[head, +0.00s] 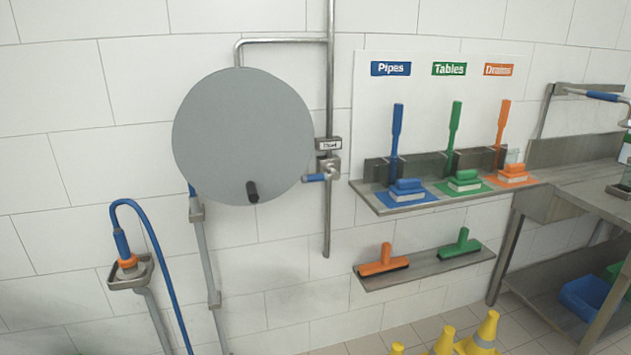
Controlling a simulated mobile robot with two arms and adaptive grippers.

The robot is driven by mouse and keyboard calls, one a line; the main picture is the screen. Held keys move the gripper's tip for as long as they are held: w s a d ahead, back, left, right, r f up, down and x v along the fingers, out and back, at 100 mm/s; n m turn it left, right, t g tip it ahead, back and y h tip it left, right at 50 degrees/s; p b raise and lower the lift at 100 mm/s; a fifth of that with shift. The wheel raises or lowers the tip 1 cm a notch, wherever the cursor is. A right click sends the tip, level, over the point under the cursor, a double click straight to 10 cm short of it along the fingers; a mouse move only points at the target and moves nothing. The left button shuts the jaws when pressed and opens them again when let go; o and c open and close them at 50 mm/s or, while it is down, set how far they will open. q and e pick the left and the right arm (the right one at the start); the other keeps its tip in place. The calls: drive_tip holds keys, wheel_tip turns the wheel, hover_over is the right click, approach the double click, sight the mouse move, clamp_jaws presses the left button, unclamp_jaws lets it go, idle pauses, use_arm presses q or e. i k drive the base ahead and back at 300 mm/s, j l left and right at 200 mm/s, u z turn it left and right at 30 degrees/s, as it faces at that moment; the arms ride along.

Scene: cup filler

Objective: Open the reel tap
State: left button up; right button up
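The hose reel (243,130) is a large grey disc on the white tiled wall, with a black knob (253,192) near its lower edge. A steel pipe (330,60) runs down the wall to the right of the reel. The reel tap (328,168) sits on this pipe, just below a small label (329,144) whose text is hard to read. The tap's blue lever (314,178) points left, roughly level and across the pipe, close to the reel's lower right edge. Neither of my grippers shows in the head view.
A blue hose (165,260) and its nozzle (122,245) hang in a wall holder (131,273) at lower left. A shelf (375,203) with coloured brushes stands right of the tap, above a lower shelf (375,285). Yellow cones (485,335) stand on the floor.

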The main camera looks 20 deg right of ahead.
sight(314, 178)
drive_tip(key=i+l, duration=0.25)
drive_tip(key=l, duration=0.2)
drive_tip(key=i+l, duration=0.55)
drive_tip(key=l, duration=0.3)
